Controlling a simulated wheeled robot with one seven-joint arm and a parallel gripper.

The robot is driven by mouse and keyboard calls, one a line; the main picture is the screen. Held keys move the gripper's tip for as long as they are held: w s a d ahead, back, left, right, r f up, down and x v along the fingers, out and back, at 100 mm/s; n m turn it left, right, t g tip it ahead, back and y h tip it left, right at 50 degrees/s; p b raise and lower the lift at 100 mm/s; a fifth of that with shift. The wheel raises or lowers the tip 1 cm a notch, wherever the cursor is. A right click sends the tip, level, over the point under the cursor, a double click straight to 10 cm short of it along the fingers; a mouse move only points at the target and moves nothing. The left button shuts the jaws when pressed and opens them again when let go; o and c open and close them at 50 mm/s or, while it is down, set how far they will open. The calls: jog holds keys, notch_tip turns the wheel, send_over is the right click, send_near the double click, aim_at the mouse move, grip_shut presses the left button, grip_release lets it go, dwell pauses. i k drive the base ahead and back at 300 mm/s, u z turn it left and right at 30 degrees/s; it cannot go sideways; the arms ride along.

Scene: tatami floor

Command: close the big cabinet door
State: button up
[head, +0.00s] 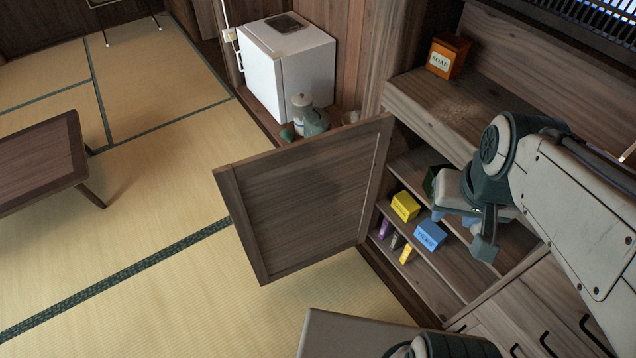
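The big cabinet door (305,195) is a brown wooden panel, swung wide open to the left of its cabinet (455,267). Its hinge side is near the cabinet's left edge, and its free edge points left over the tatami. The open cabinet shows shelves with small boxes. My gripper (465,222) is at the right, in front of the shelves and apart from the door. Its fingers are small and partly hidden by the wrist, so I cannot tell whether they are open.
On the shelves are a yellow box (405,206), a blue box (430,235) and other small packages. An orange soap box (447,56) stands on the counter above. A white fridge (288,62) and jars (312,118) stand behind the door. A low table (40,165) is far left; tatami between is clear.

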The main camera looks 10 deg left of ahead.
aim_at(292, 208)
jog(key=k, duration=1.1)
jog(key=u, duration=1.75)
jog(key=i, duration=3.45)
jog(key=z, duration=3.75)
